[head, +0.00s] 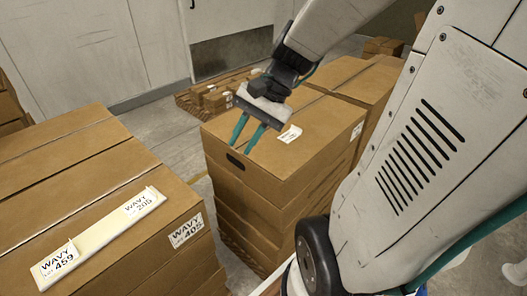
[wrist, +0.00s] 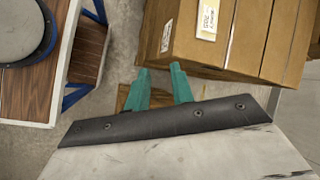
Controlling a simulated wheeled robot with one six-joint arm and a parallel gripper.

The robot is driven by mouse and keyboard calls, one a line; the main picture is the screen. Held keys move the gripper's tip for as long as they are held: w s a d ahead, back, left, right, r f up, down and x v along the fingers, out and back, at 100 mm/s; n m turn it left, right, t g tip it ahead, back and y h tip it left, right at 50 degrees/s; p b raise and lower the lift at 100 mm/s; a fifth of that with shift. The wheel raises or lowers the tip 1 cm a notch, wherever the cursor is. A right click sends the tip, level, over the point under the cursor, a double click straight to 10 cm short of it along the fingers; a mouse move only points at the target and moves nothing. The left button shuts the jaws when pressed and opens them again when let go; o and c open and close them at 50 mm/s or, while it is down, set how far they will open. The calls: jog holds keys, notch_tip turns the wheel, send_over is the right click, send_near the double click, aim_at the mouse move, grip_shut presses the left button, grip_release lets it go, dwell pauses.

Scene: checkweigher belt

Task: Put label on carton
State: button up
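My gripper (head: 246,142) has two teal fingers, spread apart with nothing between them. In the head view it hangs over the near left part of the middle carton stack (head: 310,150); I cannot tell its exact height. The fingers also show empty in the wrist view (wrist: 159,72). A small white label (head: 289,134) lies on that stack's top, right of the fingers. A pale strip (head: 100,232) on the left carton stack (head: 60,185) carries a label reading WAVY 459 (head: 60,259) and another that seems to read 205 (head: 140,204).
A WAVY 405 label (head: 186,230) is on the left stack's side. Another label (head: 357,130) is on the middle stack's right side. Low cartons (head: 216,98) stand behind. The wrist view shows a labelled carton (wrist: 245,35) and a wood-topped table (wrist: 30,95).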

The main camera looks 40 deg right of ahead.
jog(key=s+a+r+n+h, duration=0.2)
jog(key=s+n+h, duration=0.1)
jog(key=s+n, duration=0.2)
jog(key=s+a+r+n+h, duration=0.2)
jog(key=s+n+h, duration=0.1)
jog(key=s+n, duration=0.2)
jog(key=shift+n+h, duration=0.3)
jog(key=shift+n, duration=0.4)
